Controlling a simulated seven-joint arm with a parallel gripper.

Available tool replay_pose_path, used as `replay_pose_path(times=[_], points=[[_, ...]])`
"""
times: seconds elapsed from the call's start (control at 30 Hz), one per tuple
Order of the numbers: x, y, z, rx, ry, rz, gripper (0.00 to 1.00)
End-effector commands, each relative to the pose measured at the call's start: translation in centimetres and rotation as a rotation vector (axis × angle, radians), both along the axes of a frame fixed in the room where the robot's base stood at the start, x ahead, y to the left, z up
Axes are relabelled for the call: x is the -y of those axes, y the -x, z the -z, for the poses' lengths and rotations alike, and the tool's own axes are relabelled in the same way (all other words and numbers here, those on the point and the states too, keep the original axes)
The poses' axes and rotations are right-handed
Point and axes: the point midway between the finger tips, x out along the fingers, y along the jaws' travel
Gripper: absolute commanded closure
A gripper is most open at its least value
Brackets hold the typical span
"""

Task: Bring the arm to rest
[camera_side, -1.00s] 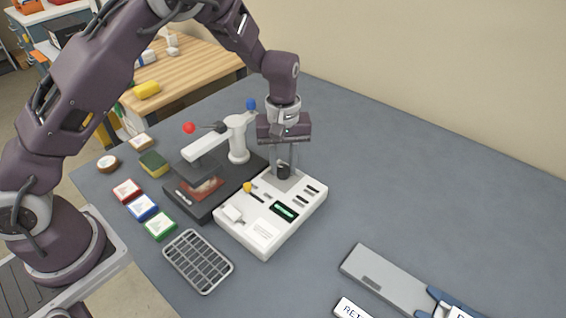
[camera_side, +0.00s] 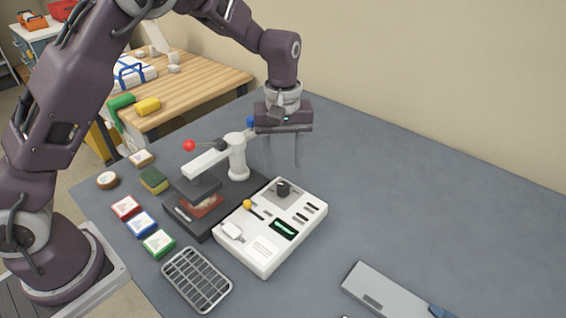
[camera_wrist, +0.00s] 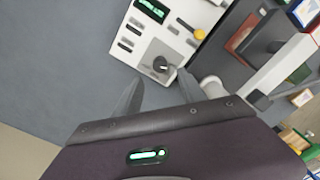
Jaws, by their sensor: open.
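My gripper (camera_side: 283,160) is open and empty, with its fingers pointing down above the back of the white control box. In the wrist view my gripper (camera_wrist: 158,92) shows its two fingers spread apart below the black knob (camera_wrist: 160,64). The knob also shows in the side view (camera_side: 283,188), on a grey plate at the back of the white control box (camera_side: 262,250). The fingers are apart from the knob. The box has a yellow-tipped lever (camera_side: 247,204) and a lit green display (camera_side: 284,229).
Left of the box stands a dark press (camera_side: 215,203) with a white arm and red ball handle (camera_side: 189,146). A wire rack (camera_side: 197,280), colored blocks (camera_side: 141,223) and a sponge (camera_side: 153,179) lie nearby. A grey flat tool (camera_side: 385,290) lies front right.

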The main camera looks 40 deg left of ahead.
Motion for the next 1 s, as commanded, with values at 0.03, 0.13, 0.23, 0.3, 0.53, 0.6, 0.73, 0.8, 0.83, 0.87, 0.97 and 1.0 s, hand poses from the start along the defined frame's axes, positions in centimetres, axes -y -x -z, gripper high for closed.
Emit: replay_pose_path(times=[0.03, 0.13, 0.23, 0.3, 0.53, 0.6, 0.73, 0.8, 0.83, 0.87, 0.97, 1.0], points=[[0.0, 0.0, 0.0, 0.0, 0.0, 0.0, 0.52], [-0.1, 0.2, -0.5, 0.005, 0.006, 0.004, 0.52], [-0.5, 1.8, -4.3, 0.044, 0.049, 0.052, 0.52], [-1.1, 4.6, -8.6, 0.098, 0.09, 0.13, 0.52], [-3.2, 18.3, -17.6, 0.329, 0.054, 0.496, 0.52], [-3.7, 22.1, -17.9, 0.385, -0.01, 0.597, 0.52], [-4.4, 26.7, -17.2, 0.446, -0.13, 0.728, 0.52], [-4.7, 27.9, -16.6, 0.457, -0.173, 0.765, 0.52], [-4.8, 28.2, -16.5, 0.46, -0.185, 0.774, 0.52], [-4.8, 28.4, -16.4, 0.462, -0.193, 0.781, 0.52], [-4.9, 28.6, -16.3, 0.462, -0.202, 0.789, 0.52], [-4.9, 28.6, -16.3, 0.462, -0.2, 0.789, 0.52]])
